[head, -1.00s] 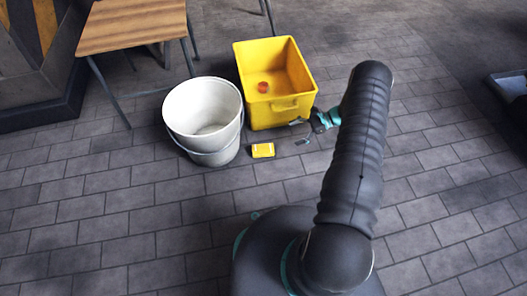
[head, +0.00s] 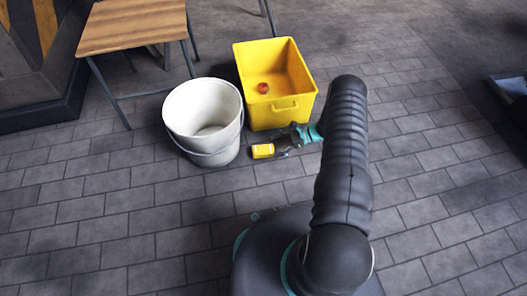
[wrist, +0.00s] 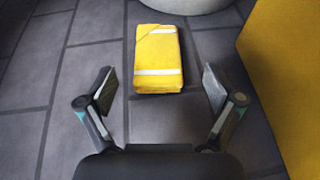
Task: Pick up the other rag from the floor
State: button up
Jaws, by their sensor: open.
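A folded yellow rag (head: 263,151) with pale stripes lies flat on the floor in front of the white bucket and the yellow crate. In the wrist view the rag (wrist: 158,58) lies ahead of my gripper (wrist: 158,88), roughly centred between the two spread fingers and mostly beyond their tips. My gripper is open and empty. In the head view my gripper (head: 278,146) is low beside the rag, on its right side.
A white bucket (head: 190,104) stands just behind and left of the rag. A yellow crate (head: 280,115) with a small red-orange item (head: 263,88) inside stands close to my gripper. A wooden-topped table (head: 135,25) is at back left. The floor in front is clear.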

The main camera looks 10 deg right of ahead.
aim_at(268, 149)
jog(key=x, duration=0.5)
jog(key=shift+s+d+f, duration=0.1)
jog(key=shift+s+f, duration=0.05)
jog(key=shift+s, duration=0.05)
jog(key=c, duration=1.2)
